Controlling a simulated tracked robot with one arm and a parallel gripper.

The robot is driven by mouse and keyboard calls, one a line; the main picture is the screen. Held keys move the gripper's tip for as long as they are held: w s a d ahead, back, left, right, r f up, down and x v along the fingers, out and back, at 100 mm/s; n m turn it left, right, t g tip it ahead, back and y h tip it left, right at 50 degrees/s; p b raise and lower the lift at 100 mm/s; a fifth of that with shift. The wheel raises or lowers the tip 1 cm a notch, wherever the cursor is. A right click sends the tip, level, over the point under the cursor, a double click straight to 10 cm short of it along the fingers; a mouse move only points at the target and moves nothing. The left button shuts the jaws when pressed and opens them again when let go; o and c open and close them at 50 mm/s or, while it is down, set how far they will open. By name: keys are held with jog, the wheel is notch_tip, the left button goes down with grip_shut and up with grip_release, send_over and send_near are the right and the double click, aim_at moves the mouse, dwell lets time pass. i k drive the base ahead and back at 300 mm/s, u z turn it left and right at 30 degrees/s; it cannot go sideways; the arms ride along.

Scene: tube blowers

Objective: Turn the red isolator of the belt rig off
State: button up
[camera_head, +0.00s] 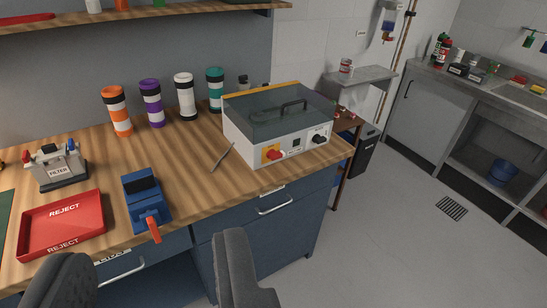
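A white box-shaped machine (243,141) with a dark see-through lid and a black handle stands at the right end of the wooden bench; I take it to be the belt rig. On its front face is a red rotary knob on a yellow plate, the red isolator (273,154). Whether it is set to on or off is too small to tell. A black knob (318,139) sits to its right on the same face. My gripper (153,250) shows as two dark grey fingers at the bottom, wide apart and empty, to the lower left of the isolator and well short of it.
A blue vise-like device (143,187) with a red lever, a red reject tray (35,226) and a filter unit (57,170) stand on the bench's left. A thin metal rod (222,156) lies left of the machine. Several coloured tubes stand behind. The floor (400,235) at right is clear.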

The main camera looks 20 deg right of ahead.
aim_at(272, 155)
jog(key=i, duration=0.95)
jog(key=z, duration=0.05)
